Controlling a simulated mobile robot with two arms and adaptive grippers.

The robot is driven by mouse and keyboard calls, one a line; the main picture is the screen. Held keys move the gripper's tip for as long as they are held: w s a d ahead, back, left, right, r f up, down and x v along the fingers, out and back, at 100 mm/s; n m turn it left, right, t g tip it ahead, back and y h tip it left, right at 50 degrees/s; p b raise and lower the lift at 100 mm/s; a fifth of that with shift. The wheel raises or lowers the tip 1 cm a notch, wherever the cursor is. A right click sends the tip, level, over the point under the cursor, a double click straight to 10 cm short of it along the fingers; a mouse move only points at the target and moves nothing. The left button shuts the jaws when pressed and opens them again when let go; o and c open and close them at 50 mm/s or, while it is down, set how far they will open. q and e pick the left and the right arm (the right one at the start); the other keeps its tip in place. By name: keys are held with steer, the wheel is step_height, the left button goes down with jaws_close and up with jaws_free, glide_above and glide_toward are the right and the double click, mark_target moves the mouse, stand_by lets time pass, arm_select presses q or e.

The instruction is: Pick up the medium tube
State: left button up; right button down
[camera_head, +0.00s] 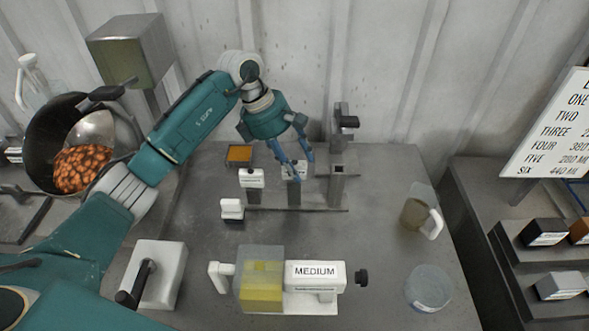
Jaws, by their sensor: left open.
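The white block with the MEDIUM label (315,271) lies at the front of the grey table, with a black knob at its right end. At its left is a clear container (259,275) with yellow contents. Behind it is a low metal stand with small white-labelled pieces (252,178); their labels are too small to read. I cannot tell which piece is the medium tube. My right gripper is out of view.
A clear jug (420,214) with brown contents and a clear round dish (429,288) stand at the table's right. A dark pan (40,135) with orange-brown pieces is at the left. A white block with a black handle (155,277) stands front left. Grey table shows between them.

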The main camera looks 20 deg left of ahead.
arm_select(q)
steer(key=c, duration=1.2)
steer(key=shift+o, duration=0.2)
steer(key=shift+r, duration=0.15)
